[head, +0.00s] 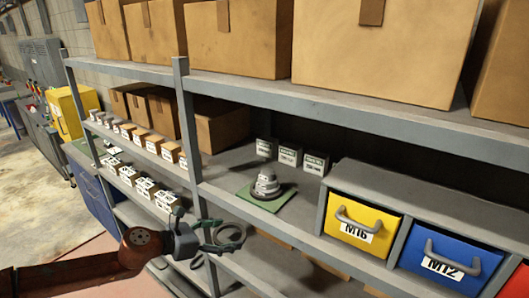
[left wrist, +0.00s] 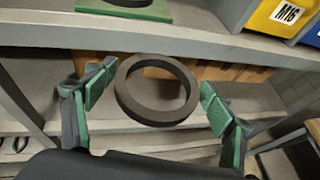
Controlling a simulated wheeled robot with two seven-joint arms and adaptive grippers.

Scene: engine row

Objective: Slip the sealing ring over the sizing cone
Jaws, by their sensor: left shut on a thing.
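The sizing cone (head: 266,183) is a grey stepped piece standing upright on a green plate (head: 252,200) on the shelf. A dark ring lies around its foot. In the left wrist view only the near part of the green plate (left wrist: 150,12) shows, at the top. My left gripper (head: 226,235) is in front of the shelf edge, below and left of the cone. Its green-padded fingers are shut on the sealing ring (left wrist: 160,116), a dark grey ring, which also shows in the head view (head: 232,248). The ring is apart from the cone. My right gripper is out of view.
Small labelled boxes (head: 289,155) stand behind the cone. A yellow M16 bin (head: 359,222) and a blue M12 bin (head: 449,262) are to its right. A shelf upright (head: 186,120) stands left of the cone, and an upper shelf (head: 330,103) passes above.

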